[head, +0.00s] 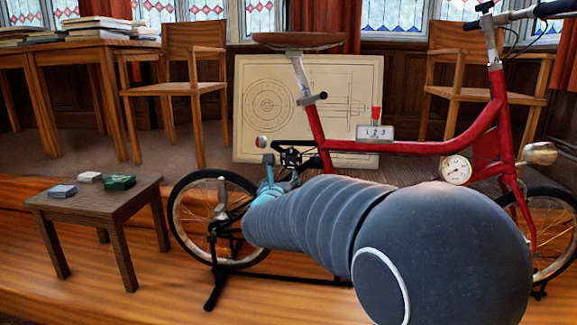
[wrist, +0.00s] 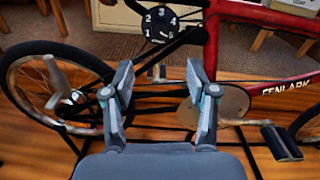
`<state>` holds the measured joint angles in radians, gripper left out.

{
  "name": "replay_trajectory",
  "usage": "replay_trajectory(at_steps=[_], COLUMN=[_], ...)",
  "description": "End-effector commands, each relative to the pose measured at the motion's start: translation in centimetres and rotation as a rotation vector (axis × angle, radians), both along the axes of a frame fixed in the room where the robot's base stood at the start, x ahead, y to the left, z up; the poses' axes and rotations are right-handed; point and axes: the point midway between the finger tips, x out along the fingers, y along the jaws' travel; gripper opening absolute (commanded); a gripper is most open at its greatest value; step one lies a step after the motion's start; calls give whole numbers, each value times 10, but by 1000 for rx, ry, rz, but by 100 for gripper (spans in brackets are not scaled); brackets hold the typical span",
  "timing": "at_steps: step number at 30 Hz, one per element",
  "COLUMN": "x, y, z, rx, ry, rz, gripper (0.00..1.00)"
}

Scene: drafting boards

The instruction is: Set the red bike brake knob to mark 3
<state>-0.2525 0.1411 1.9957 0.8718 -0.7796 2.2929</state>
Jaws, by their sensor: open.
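The red bike (head: 400,146) stands on a black stand, its side facing me. A black round knob (wrist: 160,24) with a ring of white numerals, 1 to 5, shows at the top of the wrist view; I cannot tell which mark it points to. In the head view a black part that may be this knob (head: 291,158) sits near my gripper. My gripper (wrist: 160,78) is open and empty, its fingers apart and below the knob in the wrist view, not touching it.
A white plate (head: 375,132) marked 1 2 3 with a red lever sits on the frame. A round gauge (head: 456,169) hangs by the front. The pedal (wrist: 283,143) and rear wheel (wrist: 45,90) flank my gripper. A small table (head: 100,202) with little boxes stands left.

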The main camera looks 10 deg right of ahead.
Motion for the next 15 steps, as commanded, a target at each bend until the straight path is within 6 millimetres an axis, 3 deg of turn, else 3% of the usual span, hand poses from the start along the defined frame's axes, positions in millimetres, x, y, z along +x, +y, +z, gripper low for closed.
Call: replay_trajectory(at_steps=[15], x=[83], y=[-28], z=[1], rx=[-2], ry=[0], rz=[-1], gripper=[58])
